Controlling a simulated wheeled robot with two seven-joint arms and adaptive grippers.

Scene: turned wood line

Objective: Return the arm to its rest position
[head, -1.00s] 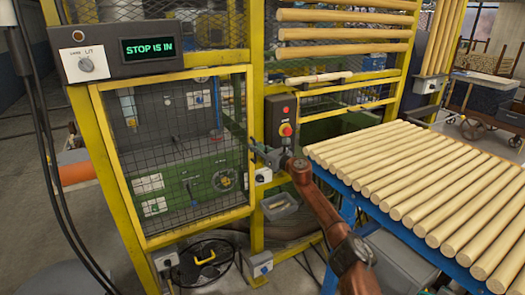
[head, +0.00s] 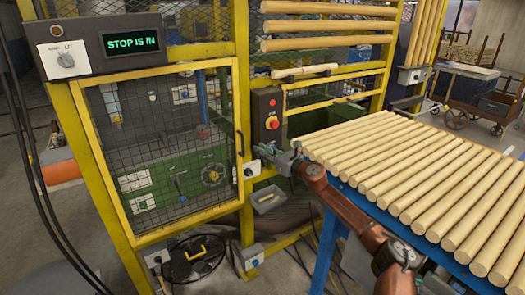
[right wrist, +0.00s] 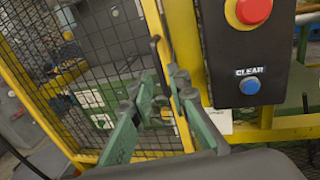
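My right arm reaches in from the lower right of the head view. Its gripper (head: 268,164) is in front of the yellow guard frame, just below the control box (head: 266,116) and beside the near-left end of the dowel table. In the right wrist view the two green fingers (right wrist: 160,88) stand apart with nothing held between them. The box's red button (right wrist: 254,10) and blue button marked CLEAR (right wrist: 250,86) are right of the fingers, clear of them. My left gripper is not in view.
A mesh guard door (head: 165,150) stands left of the gripper. The display (head: 131,43) reads STOP IS IN. A blue-framed table (head: 328,245) bearing several dowels lies close to my right arm. A grey bin (head: 268,199) hangs below the gripper.

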